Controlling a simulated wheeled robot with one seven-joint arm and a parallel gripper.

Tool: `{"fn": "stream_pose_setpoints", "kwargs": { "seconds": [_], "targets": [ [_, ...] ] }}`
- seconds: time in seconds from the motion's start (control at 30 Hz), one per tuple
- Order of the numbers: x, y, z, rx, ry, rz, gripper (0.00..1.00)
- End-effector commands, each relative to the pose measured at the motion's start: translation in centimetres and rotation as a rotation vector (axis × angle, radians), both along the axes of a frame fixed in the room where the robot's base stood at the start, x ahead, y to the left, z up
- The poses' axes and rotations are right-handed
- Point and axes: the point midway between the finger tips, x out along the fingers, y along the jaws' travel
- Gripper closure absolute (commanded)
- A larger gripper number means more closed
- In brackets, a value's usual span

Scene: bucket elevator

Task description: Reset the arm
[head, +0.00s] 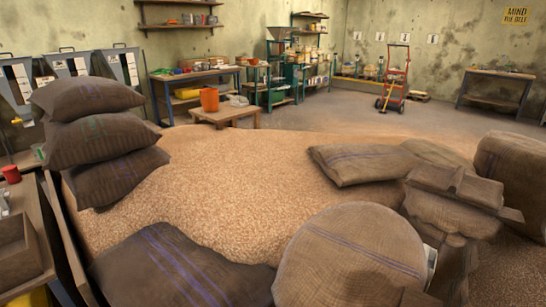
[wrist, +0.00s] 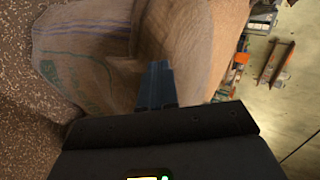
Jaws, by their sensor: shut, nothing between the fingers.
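My gripper (wrist: 158,68) shows in the wrist view, with its dark fingers together and nothing between them. The fingers point up the picture toward a burlap sack with blue stripes (wrist: 85,60) and a brown sack-like surface (wrist: 205,40). I cannot tell whether the fingertips touch that surface. I cannot make out my gripper in the head view.
A wide grain heap (head: 230,180) fills the middle of the head view. Stacked sacks (head: 95,140) stand at left, a striped sack (head: 180,268) and a round sack (head: 350,262) in front. An orange bucket (head: 209,99) and a red hand truck (head: 396,80) stand farther back.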

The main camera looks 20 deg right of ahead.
Motion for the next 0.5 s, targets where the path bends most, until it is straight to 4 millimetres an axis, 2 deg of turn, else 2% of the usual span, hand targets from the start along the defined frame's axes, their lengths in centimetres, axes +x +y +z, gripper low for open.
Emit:
{"fn": "stream_pose_setpoints", "kwargs": {
  "seconds": [0.17, 0.3, 0.4, 0.5],
  "targets": [
    [-1.7, 2.8, -1.6, -0.101, 0.036, -0.025, 1.0],
    [-4.3, 5.5, -2.6, -0.242, 0.059, -0.039, 1.0],
    [-6.8, 7.2, -2.5, -0.378, 0.061, -0.037, 1.0],
    [-9.4, 8.5, -1.5, -0.521, 0.041, -0.02, 1.0]
  ]
}}
